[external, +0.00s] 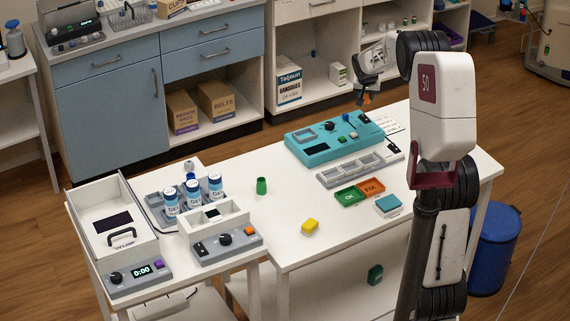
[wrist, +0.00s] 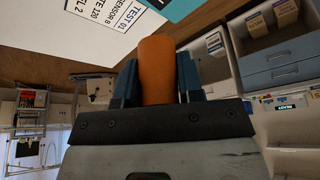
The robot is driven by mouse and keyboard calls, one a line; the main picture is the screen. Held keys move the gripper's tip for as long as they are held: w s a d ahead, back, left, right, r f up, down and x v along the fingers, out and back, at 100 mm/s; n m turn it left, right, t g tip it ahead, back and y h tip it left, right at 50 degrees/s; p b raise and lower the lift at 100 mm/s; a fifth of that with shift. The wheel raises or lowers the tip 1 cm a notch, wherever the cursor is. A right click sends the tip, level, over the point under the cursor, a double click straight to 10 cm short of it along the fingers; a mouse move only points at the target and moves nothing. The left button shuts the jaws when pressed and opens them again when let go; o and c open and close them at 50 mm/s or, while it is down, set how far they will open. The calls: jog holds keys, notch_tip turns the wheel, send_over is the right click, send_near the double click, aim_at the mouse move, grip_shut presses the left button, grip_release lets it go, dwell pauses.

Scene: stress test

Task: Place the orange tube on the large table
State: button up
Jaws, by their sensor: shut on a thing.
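The orange tube (wrist: 157,68) is between my gripper's two blue-grey fingers (wrist: 157,85) in the wrist view. The fingers press on it from both sides. In the external view my gripper (external: 362,97) hangs in the air past the far edge of the large table, with a small bit of orange (external: 366,99) at its tips. The large white table (external: 300,215) stands below. In the wrist view its white top (wrist: 50,30) shows at the upper left. I cannot tell exactly how high the tube is above the table.
A teal device (external: 330,140) and a grey slotted tray (external: 358,168) sit near the far edge. Green and orange bins (external: 360,191), a green cup (external: 262,186), a yellow block (external: 310,227) and a teal-topped block (external: 388,205) stand on the table. Its front middle is clear.

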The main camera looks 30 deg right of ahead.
jog(key=s+d+m, duration=0.1)
jog(key=s+d, duration=0.3)
jog(key=d, duration=0.6)
send_over(393, 124)
jog(key=s+a, duration=0.1)
notch_tip(393, 124, down, 5)
jog(key=shift+f, duration=0.15)
jog(key=shift+f, duration=3.3)
jog(key=shift+f, duration=0.4)
jog(key=o, duration=1)
jog(key=shift+o, duration=0.2)
jog(key=shift+s, duration=0.1)
jog(key=v, duration=0.7)
jog(key=shift+a+r, duration=0.15)
jog(key=shift+r, duration=0.2)
